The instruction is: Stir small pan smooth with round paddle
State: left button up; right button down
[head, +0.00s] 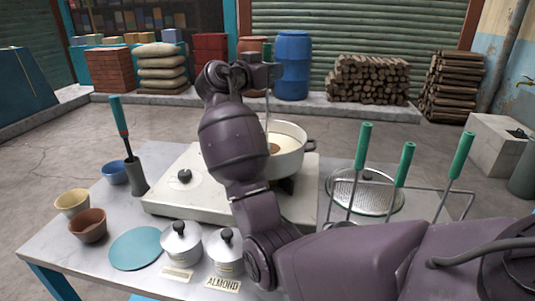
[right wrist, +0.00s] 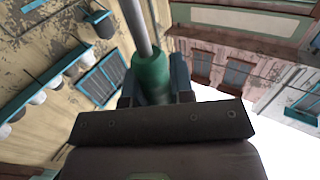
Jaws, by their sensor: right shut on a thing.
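My right arm reaches across the table to the pan. My right gripper (head: 266,72) is shut on the green handle of the paddle (right wrist: 151,74), between its two fingers in the right wrist view. The paddle's thin metal shaft (head: 267,108) points down into the white pan (head: 292,163). Pale liquid fills the pan, and a small brown round shape, likely the paddle's end, shows at the surface. The pan sits on the light stove block (head: 160,197), partly hidden by my arm. My left gripper is not in view.
Green-handled tools (head: 363,147) stand in a wire rack at right, near a round mesh strainer (head: 385,198). Two lidded pots (head: 181,245), a teal disc (head: 137,248), bowls (head: 88,226) and a holder (head: 138,177) with a tool occupy the left and front.

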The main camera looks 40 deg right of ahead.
jog(key=shift+r, duration=0.15)
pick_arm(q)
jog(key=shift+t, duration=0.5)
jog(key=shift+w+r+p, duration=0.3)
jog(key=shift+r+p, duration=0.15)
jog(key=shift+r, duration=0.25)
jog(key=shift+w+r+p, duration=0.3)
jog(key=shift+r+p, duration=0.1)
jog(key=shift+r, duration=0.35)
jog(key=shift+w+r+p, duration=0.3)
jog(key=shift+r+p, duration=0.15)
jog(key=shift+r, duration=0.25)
pick_arm(e)
notch_tip(320, 180, up, 9)
jog(key=shift+f, duration=0.2)
